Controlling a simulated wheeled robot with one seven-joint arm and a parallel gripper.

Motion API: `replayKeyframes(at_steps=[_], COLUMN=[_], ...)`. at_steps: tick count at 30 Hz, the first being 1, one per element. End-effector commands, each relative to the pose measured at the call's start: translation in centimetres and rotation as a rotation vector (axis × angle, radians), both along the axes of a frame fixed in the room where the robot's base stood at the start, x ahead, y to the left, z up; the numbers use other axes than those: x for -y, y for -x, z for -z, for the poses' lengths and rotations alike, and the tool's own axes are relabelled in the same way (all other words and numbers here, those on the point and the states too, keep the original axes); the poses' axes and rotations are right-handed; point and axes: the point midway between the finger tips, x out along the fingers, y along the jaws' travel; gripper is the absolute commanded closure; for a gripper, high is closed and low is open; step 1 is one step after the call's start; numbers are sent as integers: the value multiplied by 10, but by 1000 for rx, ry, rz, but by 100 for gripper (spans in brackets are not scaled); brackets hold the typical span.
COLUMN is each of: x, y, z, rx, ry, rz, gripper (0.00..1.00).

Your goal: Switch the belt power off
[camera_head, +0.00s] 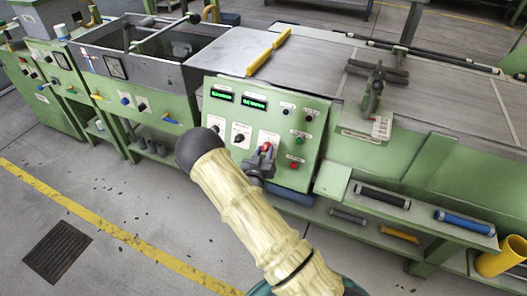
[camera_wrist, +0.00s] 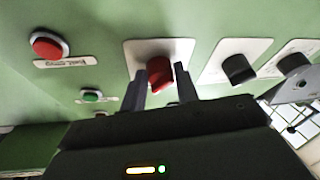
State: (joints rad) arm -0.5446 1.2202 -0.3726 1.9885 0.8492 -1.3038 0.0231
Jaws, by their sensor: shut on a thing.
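The sloped green control panel (camera_head: 222,131) faces me on the front of the green machine. A red rotary knob (camera_wrist: 160,74) on a white plate sits between my gripper's two fingers (camera_wrist: 161,84) in the wrist view, and the gripper is shut on it. In the head view the gripper (camera_head: 262,158) is at the panel's lower middle, with the red knob (camera_head: 266,147) partly hidden by it. The knob's label cannot be read.
Two black knobs (camera_head: 240,134) are left of the red one on the panel. A red button (camera_head: 294,165) and a green button (camera_head: 295,140) are to its right. A shelf with a blue roll (camera_head: 463,222) stands at right. Floor at left front is open.

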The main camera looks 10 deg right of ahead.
Motion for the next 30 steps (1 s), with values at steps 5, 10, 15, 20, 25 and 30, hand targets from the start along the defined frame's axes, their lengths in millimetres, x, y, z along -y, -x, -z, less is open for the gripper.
replayKeyframes(at_steps=[5, 10, 15, 20, 25, 30], x=[1, 3, 4, 4, 5, 5], y=[1, 2, 2, 2, 2, 2], z=[-3, -4, -6, -6, -6, -6], rx=[-93, -183, -263, -324, -368, -390], ry=[127, 248, 360, 446, 506, 535], rz=[-63, -123, -179, -222, -251, -265], gripper=[92, 92, 92, 92, 92, 92])
